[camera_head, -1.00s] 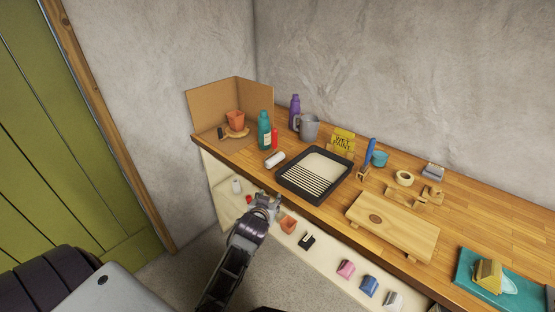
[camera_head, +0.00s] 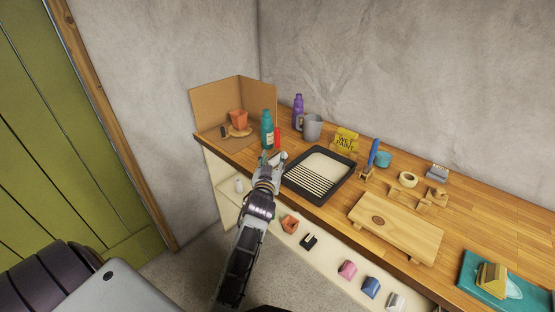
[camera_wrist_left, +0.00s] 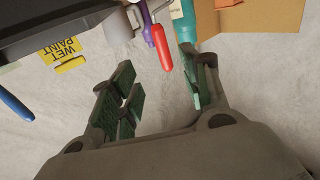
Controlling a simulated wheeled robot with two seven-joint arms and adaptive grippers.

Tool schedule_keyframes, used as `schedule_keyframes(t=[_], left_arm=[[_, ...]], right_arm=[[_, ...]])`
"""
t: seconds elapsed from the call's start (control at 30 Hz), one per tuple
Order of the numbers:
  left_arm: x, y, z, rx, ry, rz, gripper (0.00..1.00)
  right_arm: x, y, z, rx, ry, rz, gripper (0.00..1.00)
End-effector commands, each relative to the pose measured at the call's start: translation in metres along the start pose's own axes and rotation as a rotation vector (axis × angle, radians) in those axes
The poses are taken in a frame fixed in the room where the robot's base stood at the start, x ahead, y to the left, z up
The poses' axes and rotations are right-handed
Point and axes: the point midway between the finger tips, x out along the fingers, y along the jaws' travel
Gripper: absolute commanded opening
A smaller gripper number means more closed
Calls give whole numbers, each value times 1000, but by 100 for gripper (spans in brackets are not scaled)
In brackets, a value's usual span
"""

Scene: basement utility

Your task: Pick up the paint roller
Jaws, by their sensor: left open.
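The paint roller seems to be the white sleeve with the upright red handle (camera_head: 277,138), just left of the black paint tray (camera_head: 340,189). My left gripper (camera_head: 271,160) is over the bench's front edge, in front of the red handle, and covers most of the white sleeve. In the left wrist view the red handle (camera_wrist_left: 160,46) shows above the gap between the spread, empty fingers (camera_wrist_left: 160,95). The sleeve is not clearly visible there. I cannot tell whether the fingers touch the roller. My right gripper is not in view.
A teal bottle (camera_head: 267,128) stands close left of the red handle. A purple bottle (camera_head: 298,110) and grey mug (camera_head: 312,127) stand behind. A cardboard screen (camera_head: 228,104) shelters an orange pot (camera_head: 238,120). A wooden board (camera_head: 396,226) lies to the right.

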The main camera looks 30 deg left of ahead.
Motion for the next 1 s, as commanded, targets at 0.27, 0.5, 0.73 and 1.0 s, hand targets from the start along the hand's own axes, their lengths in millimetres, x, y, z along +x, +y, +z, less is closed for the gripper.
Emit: schedule_keyframes(t=[0.27,0.5,0.73,1.0], left_arm=[[1,0,-1,-1,5,0,46],[5,0,-1,0,5,1,46],[21,1,-1,-1,4,1,46],[44,0,-1,1,4,1,46]], right_arm=[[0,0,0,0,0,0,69],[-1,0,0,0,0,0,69],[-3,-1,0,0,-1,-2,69],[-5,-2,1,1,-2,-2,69]])
